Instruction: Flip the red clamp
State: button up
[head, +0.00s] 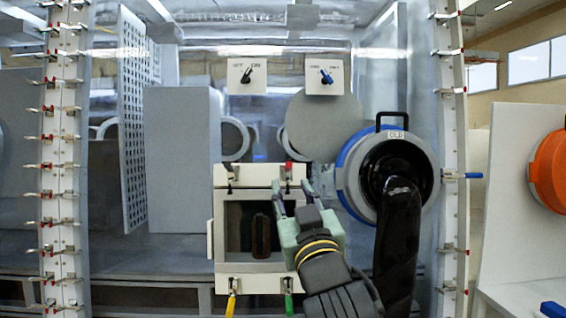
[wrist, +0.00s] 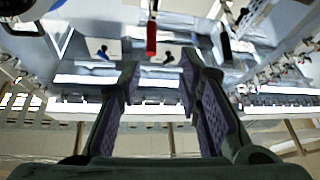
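The red clamp (head: 288,166) is a small lever on the top right edge of the pale framed box. In the wrist view, the red clamp (wrist: 151,38) shows as a red handle pointing down the picture, ahead of the fingertips and slightly left of the middle of the gap. My gripper (head: 291,188) is just below the clamp in the head view, fingers pointing toward the box top. In the wrist view my gripper (wrist: 158,72) is open, with an empty gap between its purple-grey pads. The fingers appear apart from the clamp.
A black clamp (head: 233,173) sits at the box's top left. Yellow (head: 231,303) and green (head: 289,303) clamps are at its bottom. A lidded-ring port (head: 347,180) stands close right, beside my arm. Two knob panels (head: 246,75) (head: 324,75) are above.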

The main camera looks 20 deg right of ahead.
aim_at(290, 169)
jog(key=p+x, duration=0.1)
jog(key=x, duration=0.2)
jog(key=p+x, duration=0.1)
jog(key=x, duration=0.3)
jog(key=d+p+x, duration=0.1)
jog(key=x, duration=0.2)
jog(key=shift+w+d+p, duration=0.15)
jog(key=shift+w+p, duration=0.15)
jog(key=shift+p, duration=0.1)
grip_shut()
dwell(0.5)
